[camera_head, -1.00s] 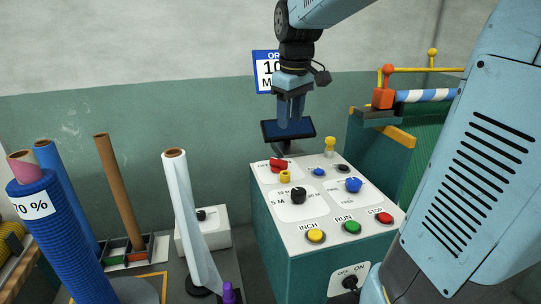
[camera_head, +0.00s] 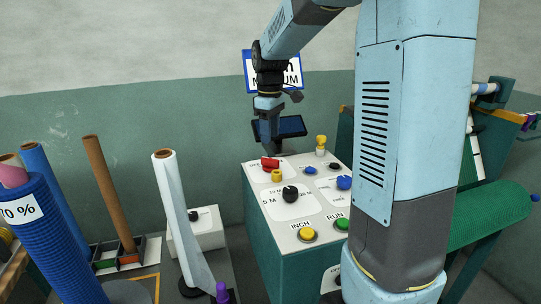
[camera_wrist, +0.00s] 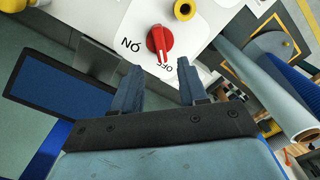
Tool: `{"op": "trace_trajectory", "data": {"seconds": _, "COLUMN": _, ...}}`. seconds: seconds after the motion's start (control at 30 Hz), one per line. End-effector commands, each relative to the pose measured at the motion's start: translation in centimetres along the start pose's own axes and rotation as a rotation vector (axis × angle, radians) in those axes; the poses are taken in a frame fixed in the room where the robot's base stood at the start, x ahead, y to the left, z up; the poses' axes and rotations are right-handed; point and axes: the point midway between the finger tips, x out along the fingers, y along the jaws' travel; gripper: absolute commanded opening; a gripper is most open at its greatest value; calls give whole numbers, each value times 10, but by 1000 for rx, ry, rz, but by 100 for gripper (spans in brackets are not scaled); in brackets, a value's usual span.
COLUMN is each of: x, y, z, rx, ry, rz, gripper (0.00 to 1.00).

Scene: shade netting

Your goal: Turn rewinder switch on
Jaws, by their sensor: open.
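A red rotary switch (camera_head: 270,164) sits at the back left of the control box's white top panel. The wrist view shows this red switch (camera_wrist: 159,42) up close, its white mark pointing to the OFF label and the ON label to its left. No rewinder name is readable on it. My gripper (camera_head: 269,146) points down just above it. In the wrist view my gripper (camera_wrist: 159,66) has its fingers apart with nothing between them, and the switch lies just beyond the gap, apart from both fingertips.
A yellow knob (camera_head: 277,175) stands close to the red switch. A black dial (camera_head: 290,194), blue knobs and yellow (camera_head: 307,235) and green (camera_head: 342,224) buttons share the panel. A dark screen (camera_head: 291,127) is behind. A white roll (camera_head: 180,210) stands left of the box.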

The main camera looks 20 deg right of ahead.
Motion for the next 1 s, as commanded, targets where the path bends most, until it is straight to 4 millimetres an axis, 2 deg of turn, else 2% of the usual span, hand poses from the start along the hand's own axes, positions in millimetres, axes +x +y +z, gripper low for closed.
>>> {"op": "trace_trajectory", "data": {"seconds": 0.2, "x": 39, "y": 0, "z": 0, "rx": 0, "ry": -2, "rz": -2, "gripper": 43}}
{"op": "trace_trajectory", "data": {"seconds": 0.43, "x": 68, "y": 0, "z": 0, "rx": 0, "ry": -1, "rz": -1, "gripper": 43}}
{"op": "trace_trajectory", "data": {"seconds": 0.6, "x": 77, "y": 0, "z": 0, "rx": 0, "ry": 0, "rz": 0, "gripper": 43}}
{"op": "trace_trajectory", "data": {"seconds": 0.9, "x": 78, "y": 0, "z": 0, "rx": 0, "ry": 0, "rz": 0, "gripper": 43}}
{"op": "trace_trajectory", "data": {"seconds": 1.0, "x": 78, "y": 0, "z": -1, "rx": -1, "ry": 0, "rz": 0, "gripper": 33}}
